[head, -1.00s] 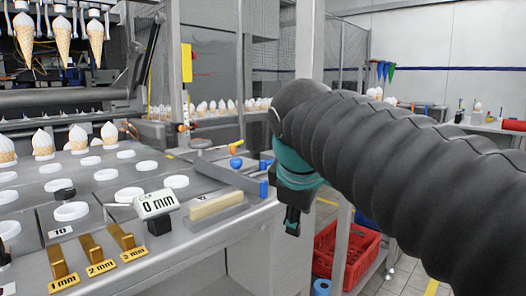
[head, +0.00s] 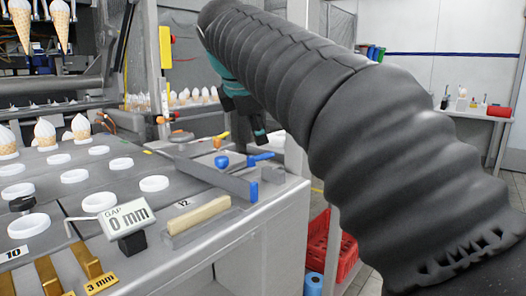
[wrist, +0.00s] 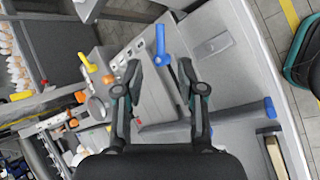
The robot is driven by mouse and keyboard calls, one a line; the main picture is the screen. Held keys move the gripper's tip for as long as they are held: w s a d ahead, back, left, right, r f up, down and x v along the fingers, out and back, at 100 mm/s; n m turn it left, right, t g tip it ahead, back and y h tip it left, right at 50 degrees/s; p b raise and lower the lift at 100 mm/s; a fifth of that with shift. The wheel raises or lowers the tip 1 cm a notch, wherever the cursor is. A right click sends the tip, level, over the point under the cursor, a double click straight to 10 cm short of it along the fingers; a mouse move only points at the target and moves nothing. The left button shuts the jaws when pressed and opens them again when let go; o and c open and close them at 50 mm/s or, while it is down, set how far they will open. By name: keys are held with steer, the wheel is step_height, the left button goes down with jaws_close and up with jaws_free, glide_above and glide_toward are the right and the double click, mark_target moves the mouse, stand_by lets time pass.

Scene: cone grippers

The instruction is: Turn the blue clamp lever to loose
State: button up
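The blue clamp lever (head: 260,158) is on the metal bench near its right edge. In the wrist view the blue lever (wrist: 160,42) stands out between and just beyond my fingertips, its handle pointing away from my palm. My gripper (wrist: 159,68) is open and empty, with one finger on either side of the lever's line. In the head view my gripper (head: 261,137) hangs above the lever. I cannot tell whether the fingers touch it.
A blue round knob (head: 221,161), an orange knob (head: 218,143) and a yellow lever (head: 223,135) are close by. A long grey bar with a blue end (head: 253,188) lies in front. A gap display (head: 128,216) reads 0 mm. White rings and cones fill the left.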

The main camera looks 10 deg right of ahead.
mark_target(262, 158)
steer(key=x, duration=0.9)
steer(key=shift+r, duration=0.1)
jaws_close()
